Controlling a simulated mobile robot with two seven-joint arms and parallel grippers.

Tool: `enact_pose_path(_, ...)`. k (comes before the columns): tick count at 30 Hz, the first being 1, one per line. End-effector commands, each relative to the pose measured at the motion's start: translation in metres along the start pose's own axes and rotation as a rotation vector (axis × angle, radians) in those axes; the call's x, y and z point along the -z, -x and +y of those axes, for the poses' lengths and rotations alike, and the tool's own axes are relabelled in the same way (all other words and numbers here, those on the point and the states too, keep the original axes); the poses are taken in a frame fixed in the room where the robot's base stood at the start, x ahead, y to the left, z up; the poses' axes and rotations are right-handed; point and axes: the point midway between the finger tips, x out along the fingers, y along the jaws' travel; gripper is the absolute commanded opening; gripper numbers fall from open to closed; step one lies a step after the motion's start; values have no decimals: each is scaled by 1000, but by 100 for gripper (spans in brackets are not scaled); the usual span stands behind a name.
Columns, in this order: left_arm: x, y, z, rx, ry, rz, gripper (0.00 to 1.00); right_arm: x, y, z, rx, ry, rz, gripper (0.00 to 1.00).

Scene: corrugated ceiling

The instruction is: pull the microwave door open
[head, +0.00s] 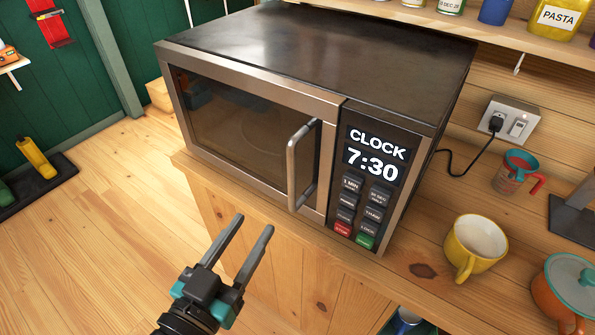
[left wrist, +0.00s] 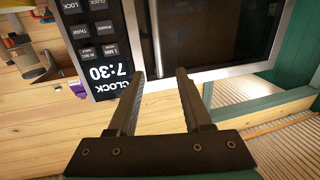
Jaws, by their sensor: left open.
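The microwave (head: 330,60) stands on the wooden counter. Its dark-windowed door (head: 240,115) is shut flush with the front. A vertical metal bar handle (head: 297,165) is on the door's right side, beside the control panel (head: 368,185) reading CLOCK 7:30. My left gripper (head: 254,222) is open and empty, below and in front of the handle, apart from it. In the left wrist view, the microwave appears upside down. The handle (left wrist: 155,45) shows beyond and between the two spread fingers (left wrist: 160,71) there. My right gripper is not in view.
A yellow mug (head: 475,245), an orange pot with a teal lid (head: 572,285) and a measuring cup (head: 515,172) stand right of the microwave. A power cord runs to the wall outlet (head: 509,120). A shelf (head: 450,25) hangs above. Open floor (head: 90,230) lies left of the counter.

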Motion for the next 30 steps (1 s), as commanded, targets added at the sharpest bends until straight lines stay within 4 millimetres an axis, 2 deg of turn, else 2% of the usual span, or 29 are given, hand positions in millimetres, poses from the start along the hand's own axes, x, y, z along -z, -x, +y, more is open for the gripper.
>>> enact_pose_path(5, 12, -2, 3, -8, 4, 26, 50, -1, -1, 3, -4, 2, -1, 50)
enact_pose_path(11, 12, -20, 2, -7, 2, 27, 50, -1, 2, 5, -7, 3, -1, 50)
enact_pose_path(30, 14, -108, 3, -6, 2, 25, 50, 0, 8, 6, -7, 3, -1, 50)
